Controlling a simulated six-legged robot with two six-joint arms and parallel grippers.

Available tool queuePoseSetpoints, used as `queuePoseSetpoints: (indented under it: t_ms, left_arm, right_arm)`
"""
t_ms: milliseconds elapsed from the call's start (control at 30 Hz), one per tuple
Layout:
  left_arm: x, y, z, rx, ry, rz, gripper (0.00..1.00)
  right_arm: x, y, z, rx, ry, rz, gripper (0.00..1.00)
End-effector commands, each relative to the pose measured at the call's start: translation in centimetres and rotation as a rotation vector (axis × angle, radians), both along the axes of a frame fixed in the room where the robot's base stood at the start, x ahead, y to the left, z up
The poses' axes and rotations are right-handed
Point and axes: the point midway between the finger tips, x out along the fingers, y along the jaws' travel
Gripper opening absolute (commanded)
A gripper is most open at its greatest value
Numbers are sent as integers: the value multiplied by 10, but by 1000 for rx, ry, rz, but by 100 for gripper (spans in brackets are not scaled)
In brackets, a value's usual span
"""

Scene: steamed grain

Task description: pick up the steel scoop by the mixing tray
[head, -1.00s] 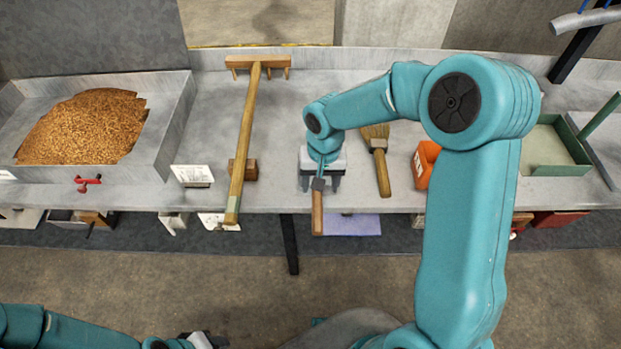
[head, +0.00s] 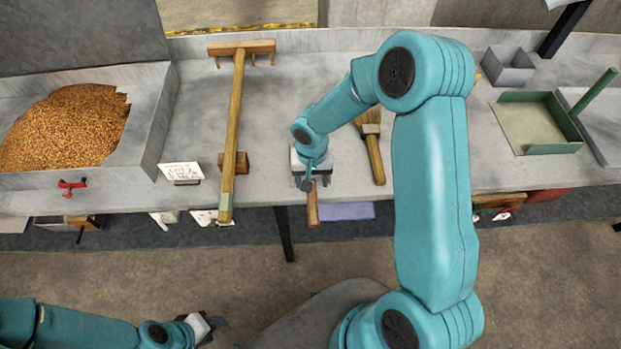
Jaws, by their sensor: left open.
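A wooden handle (head: 312,207) points toward me over the front edge of the bench. It may be the steel scoop's handle; any steel part is hidden under my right gripper. My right gripper (head: 308,184) is directly over the handle's far end. Its fingers are mostly covered by its own wrist, so I cannot tell whether it is open or shut or touching the handle. My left gripper (head: 215,328) is open at the lower left, in front of the bench and well away from the handle. A grey tray (head: 160,125) heaped with brown grain (head: 65,128) stands at the left.
A wooden rake (head: 232,130) lies left of my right gripper, its handle over a wooden block. A brush (head: 375,160) lies close on the right. A white card (head: 182,171) stands near the rake. A green tray (head: 540,148) and grey box (head: 508,66) are at the right.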

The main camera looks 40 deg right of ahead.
Motion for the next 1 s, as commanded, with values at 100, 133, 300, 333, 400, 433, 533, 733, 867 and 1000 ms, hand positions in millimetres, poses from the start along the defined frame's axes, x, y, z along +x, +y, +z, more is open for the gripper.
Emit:
queuePoseSetpoints:
  t_ms: [100, 133, 300, 333, 400, 433, 533, 733, 867, 1000]
  left_arm:
    - [0, 0, 2, 0, 0, 0, 43]
    - [0, 0, 3, 0, 0, 0, 43]
    - [0, 0, 11, 0, 0, 0, 43]
    - [0, 0, 10, 0, 0, 0, 43]
    - [0, 0, 10, 0, 0, 0, 43]
    - [0, 0, 10, 0, 0, 0, 43]
    - [0, 0, 10, 0, 0, 0, 43]
    - [0, 0, 10, 0, 0, 0, 43]
    - [0, 0, 10, 0, 0, 0, 43]
    - [0, 0, 10, 0, 0, 0, 43]
  right_arm:
    - [1, 0, -7, 0, 2, -1, 60]
    - [0, 0, -11, 1, 3, -1, 60]
    - [0, -1, -39, 2, 5, 0, 60]
    - [1, -1, -44, 1, 3, 0, 60]
    - [2, -1, -51, 2, 3, 0, 60]
    - [2, -1, -53, 1, 2, 1, 60]
    - [2, -1, -56, 1, 0, -1, 60]
    - [3, -1, -56, 1, -1, 0, 47]
    - [2, -1, -56, 1, -1, 0, 5]
    - [2, -1, -56, 1, -1, 0, 0]
